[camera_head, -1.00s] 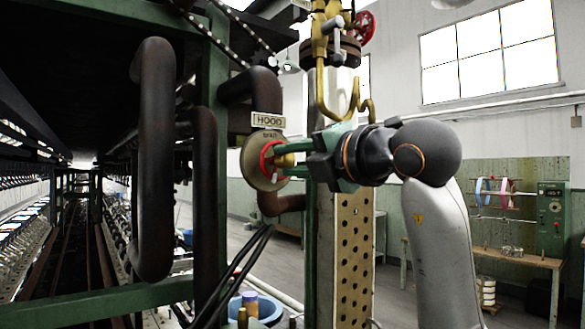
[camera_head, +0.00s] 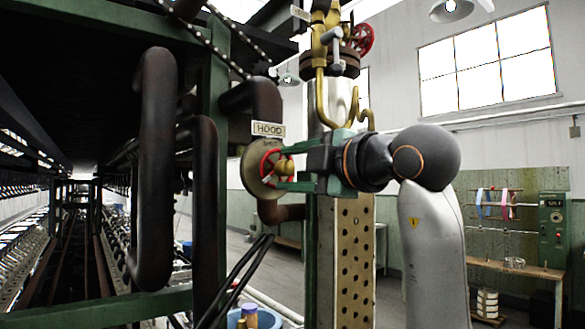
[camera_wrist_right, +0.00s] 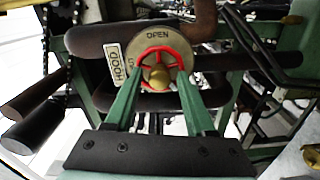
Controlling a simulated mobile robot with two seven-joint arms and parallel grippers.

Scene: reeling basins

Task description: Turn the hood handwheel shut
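The hood handwheel is a small red wheel (camera_head: 266,165) with a brass hub (camera_head: 283,168), in front of a round plate (camera_head: 254,180). A HOOD label (camera_head: 268,129) sits above it. In the right wrist view the wheel (camera_wrist_right: 148,53) faces me, and its plate (camera_wrist_right: 187,45) reads OPEN. My right gripper (camera_head: 284,167) has its green fingers apart, one above and one below the hub. In the wrist view the fingertips (camera_wrist_right: 159,80) lie on either side of the hub, near the rim. I cannot tell whether they touch the rim. My left gripper is not in view.
Dark pipes (camera_head: 153,165) run left of the wheel, beside a green frame post (camera_head: 215,110). A perforated column (camera_head: 354,262) stands below my right wrist. Brass valve fittings (camera_head: 326,50) with another red wheel (camera_head: 362,39) are above.

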